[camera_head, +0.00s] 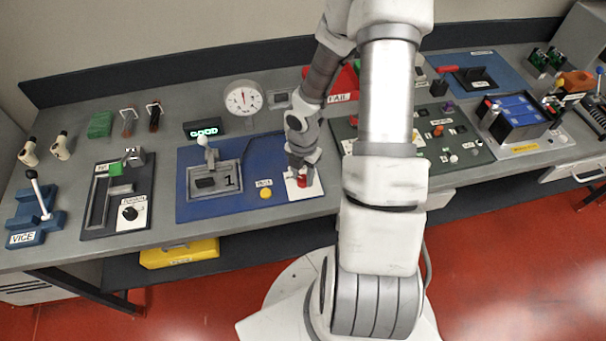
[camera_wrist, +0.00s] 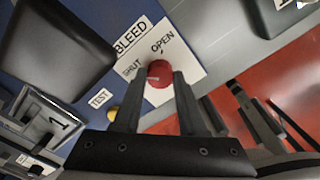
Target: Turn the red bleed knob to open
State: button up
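The red bleed knob (camera_wrist: 158,88) sits on a white label plate (camera_wrist: 192,62) marked BLEED, SHUT and OPEN. A pale mark on the knob points left, toward the word SHUT. In the head view the knob (camera_head: 303,181) shows just below my gripper (camera_head: 302,170). In the wrist view my gripper (camera_wrist: 160,78) has one finger on each side of the knob, with the fingertips close to its sides. Whether they press on it cannot be told. My fingers hide part of the plate and the knob's lower edge.
A yellow TEST button (camera_head: 265,193) and a lever plate (camera_head: 215,179) marked 1 are on the blue panel to the left. A dial gauge (camera_head: 243,98) and a lit green GOOD display (camera_head: 206,130) stand behind. The bench's front edge is close to the knob.

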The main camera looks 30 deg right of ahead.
grip_shut()
jog(key=shift+m, duration=0.4)
jog(key=m, duration=0.3)
jog(key=shift+m+b, duration=0.35)
jog(key=shift+m, duration=0.05)
jog(key=m, duration=0.3)
jog(key=shift+m+b, duration=0.3)
jog(key=shift+b, duration=0.1)
jog(key=m+b, duration=0.1)
jog(key=m, duration=0.4)
jog(key=shift+b, duration=0.35)
jog(key=shift+m+b, duration=0.8)
jog(key=shift+m, duration=1.6)
